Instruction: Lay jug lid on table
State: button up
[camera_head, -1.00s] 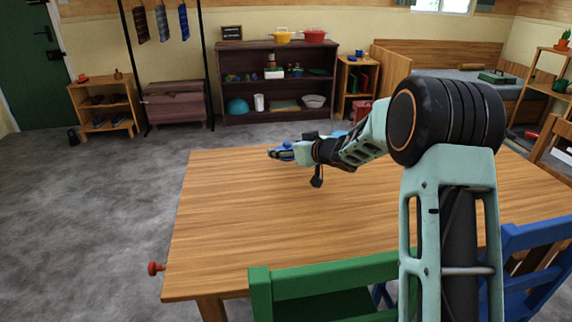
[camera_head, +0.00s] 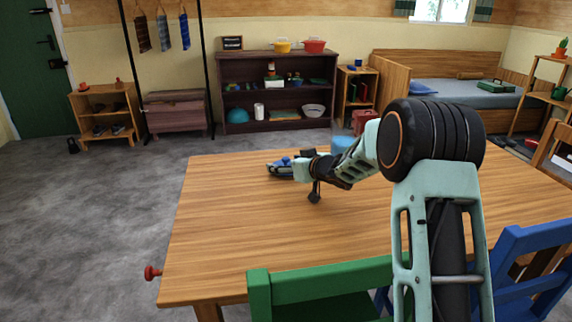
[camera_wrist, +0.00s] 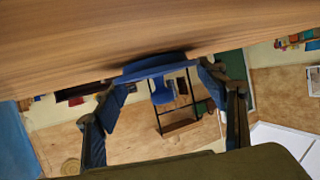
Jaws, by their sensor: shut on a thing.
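The jug lid is a blue piece that shows edge-on between the fingers in the wrist view (camera_wrist: 155,69), with a blue part (camera_wrist: 162,92) projecting from it. My gripper (camera_head: 277,168) is shut on the lid low over the far left part of the wooden table (camera_head: 250,225). In the wrist view the fingers (camera_wrist: 166,80) grip it from both sides, and its edge is at or very near the tabletop. I cannot tell whether it touches. In the head view only a small blue bit of the lid (camera_head: 286,160) shows.
A light blue object (camera_head: 343,143), possibly the jug, stands partly hidden behind my arm. A green chair (camera_head: 320,285) and a blue chair (camera_head: 525,250) stand at the table. The table's left and middle are clear.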

jog(key=o, duration=1.1)
jog(key=shift+s+f, duration=0.25)
jog(key=shift+f, duration=0.55)
jog(key=shift+r, duration=0.15)
jog(key=p+v, duration=0.1)
jog(key=v, duration=0.2)
jog(key=r+p+v, duration=0.1)
jog(key=v, duration=0.3)
jog(key=p+v, duration=0.1)
jog(key=v, duration=0.3)
jog(key=shift+w+r, duration=0.2)
jog(key=shift+w, duration=0.1)
jog(key=shift+s+d+r, duration=0.2)
jog(key=shift+s+d, duration=0.05)
jog(key=shift+s, duration=0.25)
